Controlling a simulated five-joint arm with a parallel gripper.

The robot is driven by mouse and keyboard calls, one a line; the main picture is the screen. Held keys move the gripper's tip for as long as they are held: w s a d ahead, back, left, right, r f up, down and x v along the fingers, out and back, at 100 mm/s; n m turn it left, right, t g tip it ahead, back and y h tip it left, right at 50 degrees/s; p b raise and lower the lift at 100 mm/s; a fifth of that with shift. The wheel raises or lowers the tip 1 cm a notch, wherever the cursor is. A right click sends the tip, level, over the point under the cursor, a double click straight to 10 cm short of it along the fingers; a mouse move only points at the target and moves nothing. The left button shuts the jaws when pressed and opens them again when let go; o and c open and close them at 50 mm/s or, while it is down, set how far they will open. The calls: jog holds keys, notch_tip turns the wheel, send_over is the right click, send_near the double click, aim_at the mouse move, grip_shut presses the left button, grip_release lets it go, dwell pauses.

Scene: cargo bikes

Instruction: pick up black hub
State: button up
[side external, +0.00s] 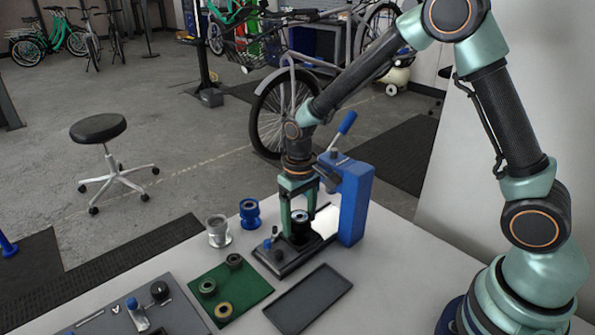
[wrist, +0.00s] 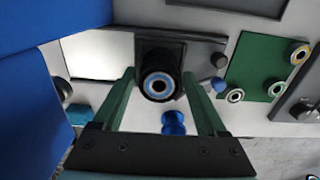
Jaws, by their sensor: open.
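The black hub (side external: 300,216) stands on the dark base of the blue press. In the wrist view the black hub (wrist: 148,66) shows from above, with a pale and blue ring around a dark centre. My gripper (side external: 298,224) is open and points down over the press base, with its green fingers on either side of the hub. In the wrist view my gripper (wrist: 159,79) has a finger to the left and right of the hub, with gaps visible. I cannot tell how far down the fingers reach beside it.
The blue press (side external: 356,200) with its lever stands close on the right. A blue hub (side external: 249,213) and a silver hub (side external: 218,232) stand left. A green mat (side external: 250,287) holds several rings. An empty dark tray (side external: 308,298) lies in front.

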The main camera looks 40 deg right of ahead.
jog(key=shift+f, duration=0.1)
jog(key=c, duration=1)
jog(key=shift+r, duration=3.55)
